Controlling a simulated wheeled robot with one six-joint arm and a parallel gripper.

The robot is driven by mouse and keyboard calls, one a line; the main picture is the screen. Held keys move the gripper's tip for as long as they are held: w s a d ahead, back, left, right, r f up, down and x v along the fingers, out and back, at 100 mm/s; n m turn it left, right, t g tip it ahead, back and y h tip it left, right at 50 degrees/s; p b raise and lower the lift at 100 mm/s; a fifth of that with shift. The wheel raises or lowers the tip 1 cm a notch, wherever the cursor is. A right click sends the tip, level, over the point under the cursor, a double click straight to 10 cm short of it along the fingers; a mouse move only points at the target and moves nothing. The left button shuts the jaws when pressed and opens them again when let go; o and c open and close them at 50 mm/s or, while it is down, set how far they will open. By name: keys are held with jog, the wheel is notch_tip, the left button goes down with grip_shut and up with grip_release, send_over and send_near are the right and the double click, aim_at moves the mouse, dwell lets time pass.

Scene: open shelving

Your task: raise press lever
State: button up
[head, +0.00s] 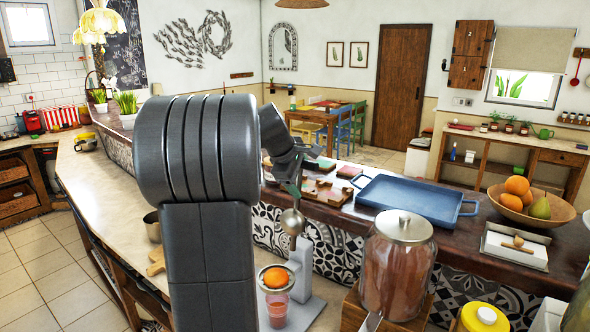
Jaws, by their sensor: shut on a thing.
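The juice press stands on the counter with a pale upright post (301,262) and base. Its lever carries a round metal dome (292,221), raised clear of the cup below. An orange half (274,277) sits cut side up in the press cup. A glass (277,306) with reddish contents stands under it. My gripper (297,181) is just above the dome, shut on the press lever. My own dark arm hides part of the lever and the exact grip.
A large lidded glass jar (399,268) stands close to the right of the press. A blue tray (406,199), a fruit bowl (531,207) and a white tray (515,247) are on the raised dark ledge behind. The pale counter (95,190) at left is largely clear.

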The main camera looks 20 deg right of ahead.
jog(key=b+v, duration=0.1)
jog(key=v, duration=1.2)
jog(key=shift+s+a+r+b, duration=0.1)
jog(key=shift+a+r+b, duration=0.2)
jog(key=shift+b, duration=0.1)
jog(key=shift+c, duration=0.9)
jog(key=shift+s+f+b, duration=0.15)
jog(key=shift+f+b, duration=0.1)
jog(key=shift+b, duration=0.05)
jog(key=c, duration=0.6)
jog(key=s+a+f+h+b, duration=0.1)
jog(key=b, duration=0.1)
jog(key=s+a+f+m+t+h+b, duration=0.1)
jog(key=s+a+h+b, duration=0.1)
jog(key=shift+f, duration=0.1)
grip_shut()
jog(key=s+a+m+t+h+b, duration=0.1)
jog(key=s+a+t+h+b, duration=0.2)
jog(key=a+b, duration=0.2)
jog(key=p+x, duration=0.3)
jog(key=x, duration=1)
jog(key=shift+w+t, duration=0.3)
jog(key=shift+t, duration=0.1)
